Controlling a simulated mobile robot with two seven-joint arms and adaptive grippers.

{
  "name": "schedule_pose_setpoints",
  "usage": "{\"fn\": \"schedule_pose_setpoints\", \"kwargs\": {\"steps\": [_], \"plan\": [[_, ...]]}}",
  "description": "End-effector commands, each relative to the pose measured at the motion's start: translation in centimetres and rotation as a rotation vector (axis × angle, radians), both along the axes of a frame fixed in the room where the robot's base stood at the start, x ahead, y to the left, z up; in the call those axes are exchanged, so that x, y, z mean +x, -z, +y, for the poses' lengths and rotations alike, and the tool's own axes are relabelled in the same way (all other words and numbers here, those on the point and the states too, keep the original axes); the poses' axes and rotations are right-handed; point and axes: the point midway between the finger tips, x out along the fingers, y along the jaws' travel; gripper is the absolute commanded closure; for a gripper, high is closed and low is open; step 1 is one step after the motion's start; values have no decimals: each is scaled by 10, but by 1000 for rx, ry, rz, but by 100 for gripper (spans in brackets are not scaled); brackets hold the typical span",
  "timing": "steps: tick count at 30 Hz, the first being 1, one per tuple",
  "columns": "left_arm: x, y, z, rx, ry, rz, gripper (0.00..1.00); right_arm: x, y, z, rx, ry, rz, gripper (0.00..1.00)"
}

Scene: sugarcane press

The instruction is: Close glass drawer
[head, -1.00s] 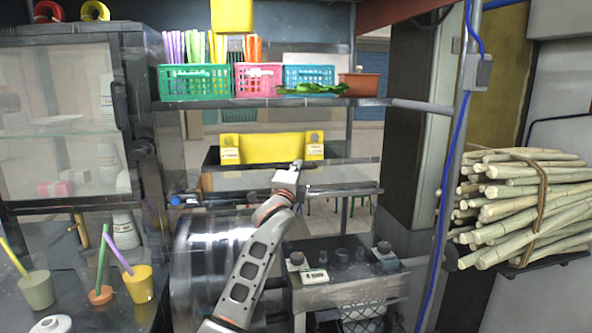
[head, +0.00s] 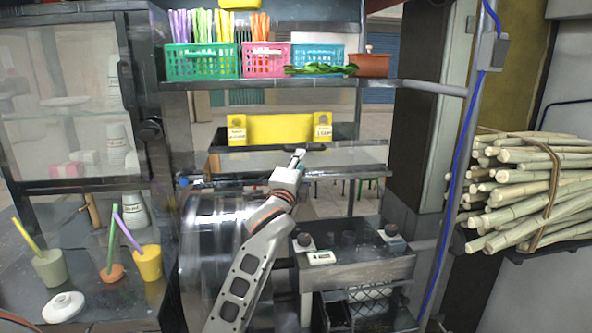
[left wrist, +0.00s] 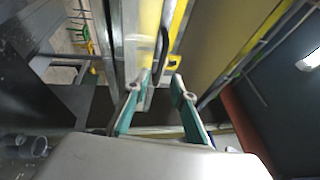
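The glass drawer (head: 352,158) is a wide, low unit with a clear front, in the middle of the head view below yellow signs. A small dark handle (head: 316,147) shows at its top edge. My left gripper (head: 299,155) is right at the drawer front, just left of the handle. In the left wrist view, my left gripper (left wrist: 158,88) has its two green-lined fingers apart with nothing clearly held. A dark curved handle (left wrist: 162,52) lies just beyond the fingertips; contact cannot be told. My right gripper is not in view.
A shelf above holds green (head: 201,62), pink (head: 263,58) and blue (head: 314,60) baskets. A glass cabinet (head: 58,95) stands left, with cups in front. A metal drum (head: 205,235) is beside my arm. Sugarcane stalks (head: 525,185) are stacked at the right.

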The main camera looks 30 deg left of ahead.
Motion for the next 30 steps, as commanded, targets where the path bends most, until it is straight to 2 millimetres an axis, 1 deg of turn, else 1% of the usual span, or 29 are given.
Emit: {"fn": "schedule_pose_setpoints", "kwargs": {"steps": [1, 3, 6, 9, 30], "plan": [[-8, 2, -2, 0, 1, 0, 75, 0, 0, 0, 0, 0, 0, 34], [-17, 3, -5, 0, 1, 0, 75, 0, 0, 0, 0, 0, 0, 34], [-27, 5, -7, 0, 0, 0, 75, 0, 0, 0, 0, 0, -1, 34], [-32, 5, -8, 0, 0, 0, 75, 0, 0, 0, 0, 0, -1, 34], [-33, 5, -9, 0, 0, 0, 75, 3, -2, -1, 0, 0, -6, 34]]}}
